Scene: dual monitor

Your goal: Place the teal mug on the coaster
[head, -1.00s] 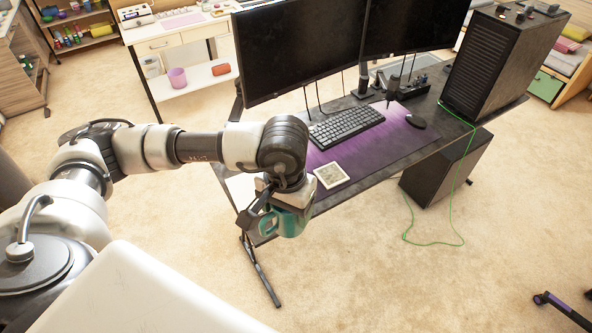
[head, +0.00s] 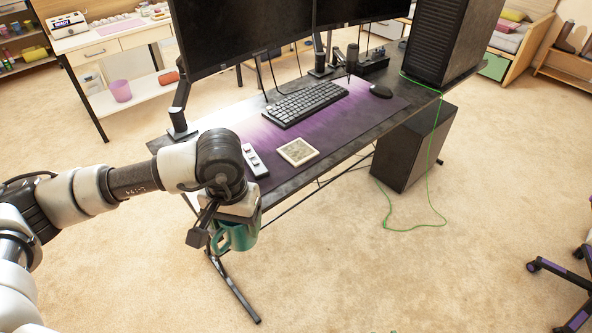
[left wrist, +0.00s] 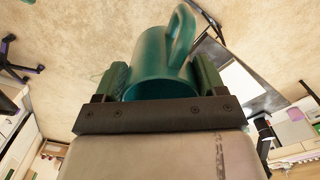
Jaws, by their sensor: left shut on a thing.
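The teal mug (head: 240,236) is held in my left gripper (head: 232,222), in front of the desk's near left edge, with carpet below it. In the left wrist view the mug (left wrist: 162,62) sits between the two fingers of my left gripper (left wrist: 160,82), its handle toward the top right. The coaster (head: 298,151) is a pale square with a darker patterned middle. It lies flat and bare on the purple desk mat (head: 345,118) near the desk's front edge, right of and beyond the mug. My right gripper is not in view.
A small grey remote-like object (head: 255,160) lies left of the coaster. A black keyboard (head: 305,103) and mouse (head: 381,91) are farther back. Two monitors (head: 240,35) stand behind, and a PC tower (head: 443,40) stands at the desk's right. A green cable (head: 441,130) hangs to the floor.

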